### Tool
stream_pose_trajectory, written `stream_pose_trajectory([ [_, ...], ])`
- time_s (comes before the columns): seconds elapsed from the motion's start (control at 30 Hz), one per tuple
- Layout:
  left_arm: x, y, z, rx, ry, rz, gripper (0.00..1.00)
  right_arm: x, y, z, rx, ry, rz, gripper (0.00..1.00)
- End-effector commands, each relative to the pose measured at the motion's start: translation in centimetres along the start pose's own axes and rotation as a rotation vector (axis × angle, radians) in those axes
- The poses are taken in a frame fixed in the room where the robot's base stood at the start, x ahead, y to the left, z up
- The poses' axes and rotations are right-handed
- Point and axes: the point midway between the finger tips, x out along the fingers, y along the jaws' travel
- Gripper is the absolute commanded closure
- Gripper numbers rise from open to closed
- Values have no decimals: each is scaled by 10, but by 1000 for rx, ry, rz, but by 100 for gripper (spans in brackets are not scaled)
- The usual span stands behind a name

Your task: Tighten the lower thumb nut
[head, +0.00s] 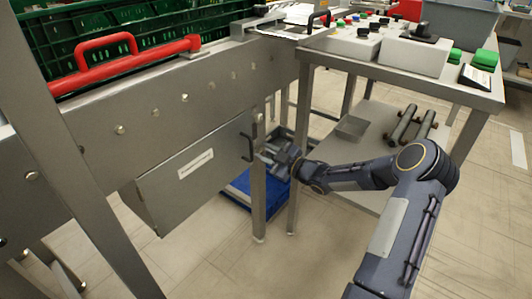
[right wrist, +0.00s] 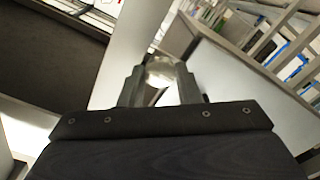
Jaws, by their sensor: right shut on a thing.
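My right gripper (head: 268,156) reaches in from the right, beside the metal leg at the end of the conveyor frame. In the right wrist view my right gripper (right wrist: 160,88) is shut on a round, shiny metal piece, which looks like the lower thumb nut (right wrist: 160,70). A pale metal post stands right behind it. In the head view the gripper hides the nut, so I cannot tell how tight it is. My left gripper is not in view.
A labelled metal box (head: 190,178) with a black handle (head: 247,147) hangs under the conveyor side, just left of my gripper. A blue crate (head: 238,192) is on the floor below. A control table (head: 400,72) stands at the right; open floor lies in front.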

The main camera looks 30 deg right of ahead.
Motion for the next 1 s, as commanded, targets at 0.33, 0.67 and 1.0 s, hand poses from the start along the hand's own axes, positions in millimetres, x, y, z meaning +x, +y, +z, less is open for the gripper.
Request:
stream_pose_trajectory([
  [0.33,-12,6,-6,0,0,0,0,0,1,-2,124,0,-1,92],
  [0.67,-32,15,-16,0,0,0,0,0,1,-3,412,-1,-1,92],
  [1.0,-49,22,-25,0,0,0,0,0,1,-2,733,-1,-1,92],
])
